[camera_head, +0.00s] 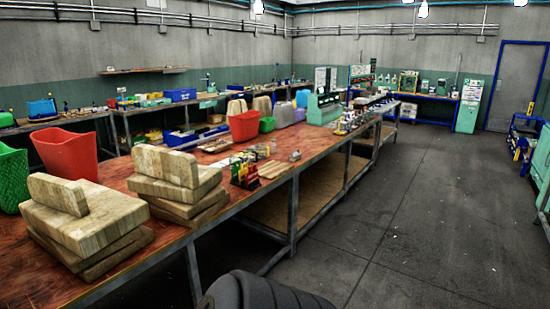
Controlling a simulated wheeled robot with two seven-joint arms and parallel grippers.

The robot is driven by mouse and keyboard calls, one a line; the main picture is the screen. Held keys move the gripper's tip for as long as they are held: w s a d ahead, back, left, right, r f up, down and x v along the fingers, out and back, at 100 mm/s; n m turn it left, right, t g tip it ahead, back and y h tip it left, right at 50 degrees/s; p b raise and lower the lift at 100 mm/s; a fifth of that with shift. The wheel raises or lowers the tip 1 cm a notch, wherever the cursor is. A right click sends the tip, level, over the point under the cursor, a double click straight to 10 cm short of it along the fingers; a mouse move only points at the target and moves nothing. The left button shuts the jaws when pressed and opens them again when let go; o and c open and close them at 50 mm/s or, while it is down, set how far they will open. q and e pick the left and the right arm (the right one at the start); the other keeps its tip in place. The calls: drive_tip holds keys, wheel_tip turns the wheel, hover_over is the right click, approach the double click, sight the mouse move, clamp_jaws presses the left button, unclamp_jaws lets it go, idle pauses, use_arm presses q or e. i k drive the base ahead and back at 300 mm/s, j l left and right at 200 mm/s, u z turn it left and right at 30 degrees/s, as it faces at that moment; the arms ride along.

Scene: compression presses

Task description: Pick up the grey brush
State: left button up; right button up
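I cannot make out a grey brush for certain. Many small items stand along the long red-brown workbench (290,172), and most are too small to tell apart. A cluster of small red, yellow and dark items (244,170) stands near the bench's front edge. A small greyish item (295,156) lies farther along, its kind unclear. Neither of my grippers is in view.
Stacked wooden blocks (85,222) and a second stack (178,183) fill the near end of the bench. Green (12,178) and red (66,152) bins stand behind them. The dark floor (430,210) right of the bench is clear.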

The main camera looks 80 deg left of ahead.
sight(294, 157)
drive_tip(key=u, duration=2.55)
drive_tip(key=z, duration=2.05)
drive_tip(key=u, duration=2.05)
drive_tip(key=i+j, duration=0.1)
drive_tip(key=i, duration=0.65)
drive_tip(key=i+j, duration=0.15)
drive_tip(key=i, duration=0.6)
drive_tip(key=u, duration=0.05)
